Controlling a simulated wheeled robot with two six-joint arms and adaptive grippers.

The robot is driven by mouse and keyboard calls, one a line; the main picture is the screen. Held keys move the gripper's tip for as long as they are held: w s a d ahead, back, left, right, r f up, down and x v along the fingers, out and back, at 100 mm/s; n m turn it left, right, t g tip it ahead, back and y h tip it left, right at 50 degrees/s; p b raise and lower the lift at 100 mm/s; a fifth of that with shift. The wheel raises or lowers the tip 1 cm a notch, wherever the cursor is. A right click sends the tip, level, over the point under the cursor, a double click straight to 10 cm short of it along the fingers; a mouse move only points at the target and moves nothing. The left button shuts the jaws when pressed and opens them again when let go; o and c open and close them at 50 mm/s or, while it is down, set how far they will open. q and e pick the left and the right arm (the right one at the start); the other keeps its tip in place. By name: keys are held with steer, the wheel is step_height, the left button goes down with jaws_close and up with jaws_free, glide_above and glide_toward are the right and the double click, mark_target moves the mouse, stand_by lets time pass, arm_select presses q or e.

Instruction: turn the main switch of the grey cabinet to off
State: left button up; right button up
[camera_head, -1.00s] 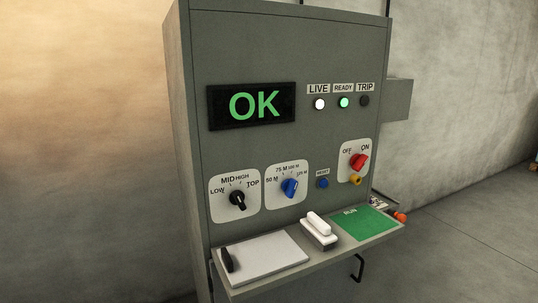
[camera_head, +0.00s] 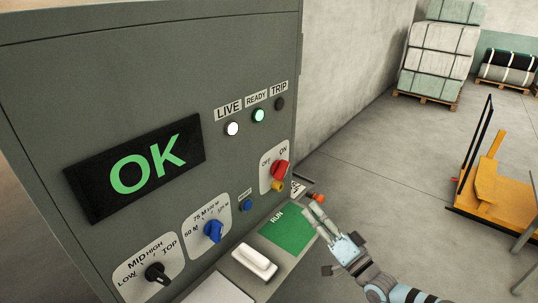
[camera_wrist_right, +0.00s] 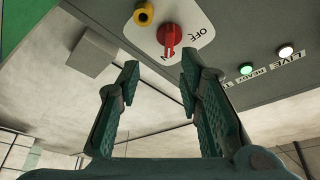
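The grey cabinet (camera_head: 200,60) fills the left of the head view. Its main switch (camera_head: 281,167) is a red knob on a white plate marked OFF and ON, and its handle points toward ON. In the right wrist view, which is upside down, the red switch (camera_wrist_right: 169,38) lies beyond the fingertips, with the OFF label to its right. My right gripper (camera_head: 318,215) is to the right of and below the switch, apart from it. In the right wrist view its fingers (camera_wrist_right: 160,82) are spread with nothing between them. My left gripper is not in view.
A yellow knob (camera_head: 277,187) sits just below the switch. A shelf with a green RUN panel (camera_head: 288,228) and a white-handled block (camera_head: 254,262) juts out beneath. Floor between is clear.

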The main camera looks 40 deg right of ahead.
steer(key=b, duration=0.2)
glide_toward(284, 175)
steer(key=w, duration=0.1)
steer(key=b+x, duration=0.3)
steer(key=x, duration=0.5)
steer(key=shift+w+d, duration=0.1)
steer(key=shift+w, duration=0.15)
steer(key=shift+s+d+r, duration=0.1)
steer(key=shift+s+r, duration=0.2)
steer(key=shift+c, duration=0.4)
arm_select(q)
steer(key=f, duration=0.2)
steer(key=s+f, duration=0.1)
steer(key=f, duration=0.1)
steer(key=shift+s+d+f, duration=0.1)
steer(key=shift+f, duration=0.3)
arm_select(e)
jaws_close()
